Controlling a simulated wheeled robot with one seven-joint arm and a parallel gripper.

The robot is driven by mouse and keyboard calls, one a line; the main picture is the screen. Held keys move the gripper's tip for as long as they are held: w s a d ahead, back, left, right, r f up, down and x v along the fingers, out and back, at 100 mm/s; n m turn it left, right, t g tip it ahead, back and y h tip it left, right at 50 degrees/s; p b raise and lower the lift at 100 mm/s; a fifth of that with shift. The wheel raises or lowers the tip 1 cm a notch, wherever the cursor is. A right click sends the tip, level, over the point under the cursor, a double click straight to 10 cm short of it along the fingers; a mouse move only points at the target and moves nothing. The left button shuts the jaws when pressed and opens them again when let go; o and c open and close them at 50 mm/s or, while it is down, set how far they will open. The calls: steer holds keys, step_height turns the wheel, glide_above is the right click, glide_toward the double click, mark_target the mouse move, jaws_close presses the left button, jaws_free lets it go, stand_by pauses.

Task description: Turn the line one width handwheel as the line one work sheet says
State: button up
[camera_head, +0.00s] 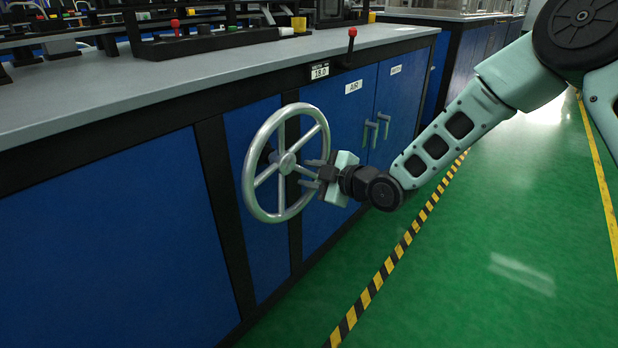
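The width handwheel (254,205) is a silver spoked wheel standing upright on the blue front of the bench. My gripper (303,173) is at its right side, coming from the right. Its two dark fingers are apart, one above the other, at the rim and a spoke. The fingers look open; whether they touch the wheel cannot be told. A small display (320,72) above the wheel, on the bench edge, appears to read 18.0 under a small label. No work sheet can be made out in this view.
A red-knobbed lever (352,45) stands at the bench edge. Cabinet doors with grey handles (384,125) and an AIR label (353,87) are right of the wheel. Machinery sits on the grey benchtop (100,95). The green floor (480,240) is clear, with a yellow-black stripe (385,270).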

steer(key=shift+w+a+f, duration=0.1)
steer(key=shift+w+a, duration=0.15)
steer(key=shift+a, duration=0.05)
steer(key=shift+c, duration=0.2)
jaws_close()
steer(key=r+n+b, duration=0.1)
steer(key=n+b, duration=0.1)
steer(key=w+r+n+t+b, duration=0.1)
steer(key=shift+d+r+h+b, duration=0.3)
steer(key=shift+d+h+b, duration=0.1)
steer(key=shift+w+d+r+n+t+b, duration=0.15)
steer(key=shift+r+n+t+b, duration=0.2)
steer(key=shift+r+n+b, duration=0.4)
steer(key=shift+w+d+r+n+t+b, duration=0.1)
steer(key=shift+r+n+t+b, duration=0.25)
steer(key=shift+r+n+b, duration=0.4)
steer(key=shift+f, duration=0.1)
